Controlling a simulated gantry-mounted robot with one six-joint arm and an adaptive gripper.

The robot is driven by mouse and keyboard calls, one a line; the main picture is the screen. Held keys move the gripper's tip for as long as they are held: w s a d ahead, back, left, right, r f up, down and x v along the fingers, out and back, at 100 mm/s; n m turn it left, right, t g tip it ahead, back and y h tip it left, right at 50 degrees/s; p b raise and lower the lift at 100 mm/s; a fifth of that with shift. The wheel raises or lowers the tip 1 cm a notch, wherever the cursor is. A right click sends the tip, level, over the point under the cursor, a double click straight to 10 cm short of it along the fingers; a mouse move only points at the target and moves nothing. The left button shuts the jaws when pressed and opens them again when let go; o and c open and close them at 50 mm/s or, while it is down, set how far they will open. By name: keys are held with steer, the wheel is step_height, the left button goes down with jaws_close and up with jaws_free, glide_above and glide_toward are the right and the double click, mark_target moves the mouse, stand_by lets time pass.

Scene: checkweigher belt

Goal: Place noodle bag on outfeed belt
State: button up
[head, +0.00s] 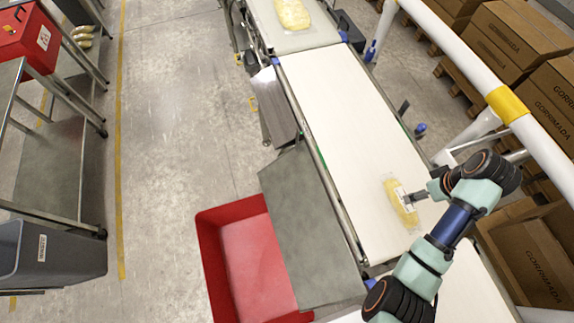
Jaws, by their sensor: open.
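A clear noodle bag with yellow contents (398,201) lies on the white belt (345,115) near its right side. My gripper (408,199) is at the bag's right part, with its fingertips over or against the bag. The gripper is open. I cannot tell whether the fingers touch the bag. A second noodle bag (292,14) lies on the farther belt section (285,40) at the top of the view, apart from my gripper.
A red bin (212,255) stands left of the belt beside a sloping grey metal plate (308,225). A white guard rail with a yellow band (507,104) and brown cartons (515,40) are on the right. The middle of the belt is clear.

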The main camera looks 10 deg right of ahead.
steer(key=w+a+r+t+h, duration=0.1)
steer(key=w+a+r+t, duration=0.15)
steer(key=w+a, duration=0.55)
steer(key=w+a+r+t+h, duration=0.1)
steer(key=w+a+r+t, duration=0.2)
steer(key=a, duration=0.9)
steer(key=s+a+r+t, duration=0.1)
steer(key=a+r, duration=0.3)
steer(key=a, duration=0.3)
steer(key=s+a+r+t+y, duration=0.1)
steer(key=a+r+t, duration=0.1)
steer(key=a, duration=0.5)
steer(key=s+a+r+t+y, duration=0.1)
steer(key=a+r+t, duration=0.1)
steer(key=a+r, duration=0.3)
steer(key=a, duration=0.3)
steer(key=shift+r+m, duration=0.35)
steer(key=shift+m, duration=0.05)
steer(key=shift+t, duration=0.25)
